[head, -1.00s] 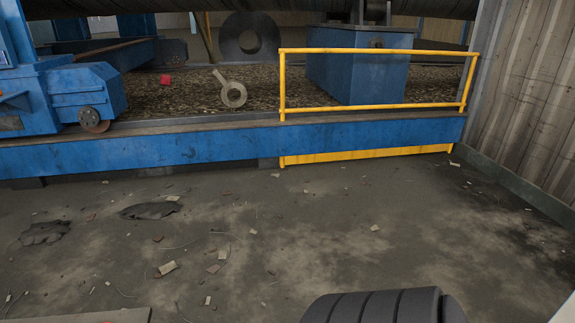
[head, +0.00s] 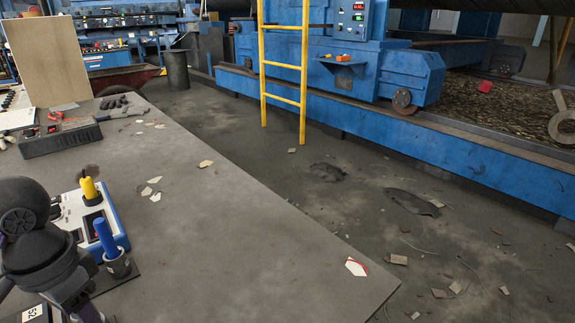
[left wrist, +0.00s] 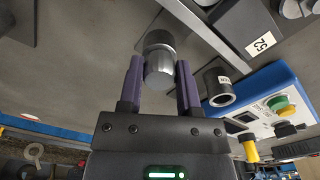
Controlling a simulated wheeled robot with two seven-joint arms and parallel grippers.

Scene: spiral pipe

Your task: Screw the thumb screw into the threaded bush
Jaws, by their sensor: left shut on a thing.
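My left gripper (left wrist: 160,70) shows in the left wrist view with its two purple fingers shut around a grey metal cylindrical piece (left wrist: 159,66). The piece has a smooth end and a darker, wider part behind it. I cannot tell whether it is the thumb screw or the threaded bush. In the head view my left gripper (head: 90,312) is at the bottom left, mostly cut off, and the held piece is not clear there. No other screw or bush can be made out for certain. My right gripper is not in view.
A dark case numbered 52 (left wrist: 240,22) shows in the left wrist view. The grey table (head: 230,245) is largely clear right of these.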

